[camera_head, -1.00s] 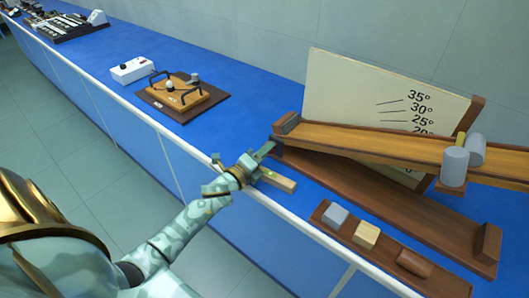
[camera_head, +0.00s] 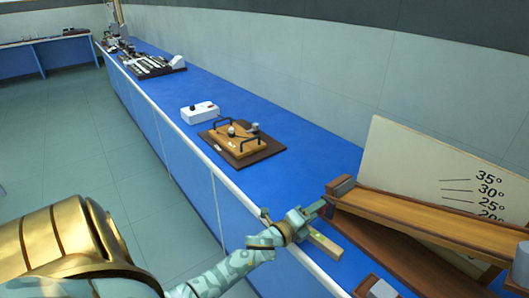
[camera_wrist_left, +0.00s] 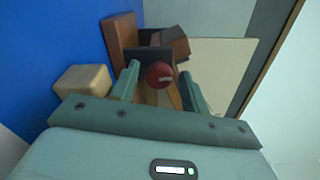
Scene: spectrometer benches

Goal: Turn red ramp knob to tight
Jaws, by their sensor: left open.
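The red ramp knob (camera_wrist_left: 158,74) shows in the left wrist view as a round ball between the two fingers of my left gripper (camera_wrist_left: 160,88). The fingers are open, one on each side of it, with a gap visible to the right; contact on the left cannot be told. The pale angle board (camera_head: 415,165) stands behind the ramp with degree marks. My right gripper is not in view.
A small wooden block (camera_head: 325,243) lies beside my left gripper; it also shows in the wrist view (camera_wrist_left: 83,82). A grey block (camera_head: 378,288) is at the bottom edge. A wooden board with handles (camera_head: 240,139) and a white box (camera_head: 199,112) stand farther along the blue bench.

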